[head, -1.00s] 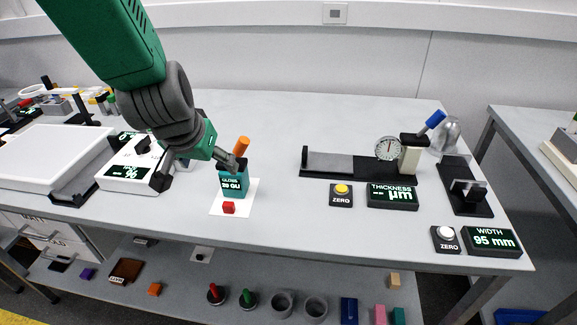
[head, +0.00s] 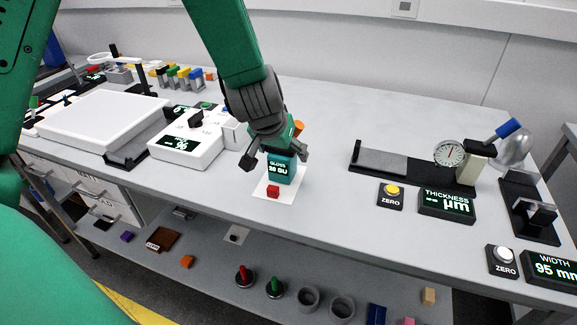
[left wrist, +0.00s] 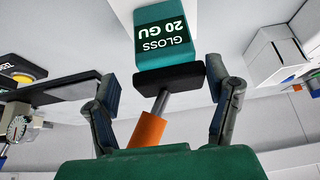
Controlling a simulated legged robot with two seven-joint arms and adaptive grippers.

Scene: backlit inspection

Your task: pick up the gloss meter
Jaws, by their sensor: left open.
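The gloss meter (head: 281,170) is a teal block with a dark display reading GLOSS 20 GU. It stands on a white sheet (head: 296,189) near the front edge of the bench. Its orange handle (head: 298,128) shows partly behind my left gripper (head: 275,161). In the left wrist view the gloss meter (left wrist: 168,40) has a black top and a grey stem leading to the orange handle (left wrist: 148,129). My left gripper (left wrist: 165,108) is open, with one finger on each side of the stem and handle, apart from them. My right gripper is not in view.
A red block (head: 273,191) lies on the sheet in front of the meter. A white instrument (head: 186,142) stands close on the left. A thickness gauge (head: 449,153) and its display (head: 447,204) stand to the right. The bench between is clear.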

